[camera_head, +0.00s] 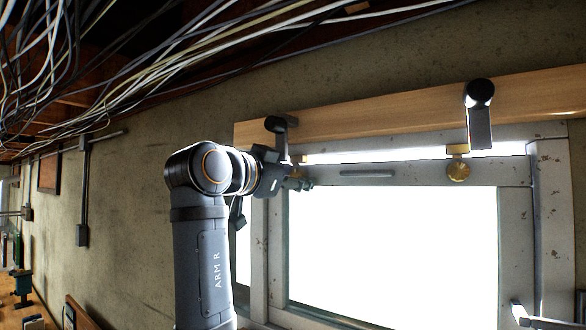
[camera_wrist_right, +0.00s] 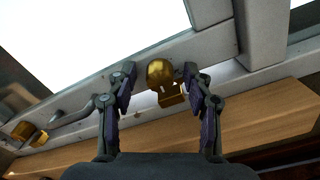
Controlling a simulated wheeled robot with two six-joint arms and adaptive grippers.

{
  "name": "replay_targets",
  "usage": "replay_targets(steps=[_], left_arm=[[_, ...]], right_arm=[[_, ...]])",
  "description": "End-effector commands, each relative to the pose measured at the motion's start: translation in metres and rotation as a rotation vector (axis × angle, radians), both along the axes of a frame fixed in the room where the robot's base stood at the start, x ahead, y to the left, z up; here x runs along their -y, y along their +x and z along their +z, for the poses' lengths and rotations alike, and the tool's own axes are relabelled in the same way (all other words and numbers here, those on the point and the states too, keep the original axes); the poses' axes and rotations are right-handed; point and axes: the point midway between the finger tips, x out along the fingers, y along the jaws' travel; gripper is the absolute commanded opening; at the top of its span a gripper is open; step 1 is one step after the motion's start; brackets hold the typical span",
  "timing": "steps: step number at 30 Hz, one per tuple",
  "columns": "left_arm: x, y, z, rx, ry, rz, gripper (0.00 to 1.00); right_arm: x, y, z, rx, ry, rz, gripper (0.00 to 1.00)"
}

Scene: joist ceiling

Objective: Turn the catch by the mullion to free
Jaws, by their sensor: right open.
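The brass catch (camera_wrist_right: 161,76) by the mullion (camera_wrist_right: 262,30) sits between the two fingers of my right gripper (camera_wrist_right: 158,85) in the wrist view. It has a rounded knob and a squarer block. The gripper is open, one finger on each side; the right finger is close to the knob, and I cannot tell if it touches. In the head view my right gripper (camera_head: 302,184) is at the top left corner of the window sash, hiding most of this catch. A second brass catch (camera_head: 458,170) is at the sash's top right. My left gripper is not in view.
A bar handle (camera_head: 367,174) runs along the top rail between the catches. A wooden beam (camera_head: 390,109) crosses above, with dark brackets (camera_head: 480,115) hanging down. Loose cables (camera_head: 190,65) fill the ceiling at left. The bright pane (camera_head: 390,245) lies below.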

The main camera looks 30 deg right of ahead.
Motion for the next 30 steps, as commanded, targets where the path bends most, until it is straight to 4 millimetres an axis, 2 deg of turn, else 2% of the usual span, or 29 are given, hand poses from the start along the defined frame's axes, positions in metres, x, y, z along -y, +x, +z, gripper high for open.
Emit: replay_targets(steps=[5,16,23,30], left_arm=[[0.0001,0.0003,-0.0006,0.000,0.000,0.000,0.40],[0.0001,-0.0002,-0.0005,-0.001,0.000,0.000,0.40],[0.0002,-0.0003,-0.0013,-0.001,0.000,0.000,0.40],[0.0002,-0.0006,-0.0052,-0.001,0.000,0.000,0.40]], right_arm=[[-0.0002,0.0000,-0.0003,0.000,0.000,0.001,0.51],[-0.0005,0.0001,0.0000,0.000,0.000,0.001,0.01],[-0.0004,0.0000,-0.0001,-0.011,-0.005,0.001,0.00],[-0.0004,-0.0001,-0.0006,-0.104,-0.045,0.002,0.00]])
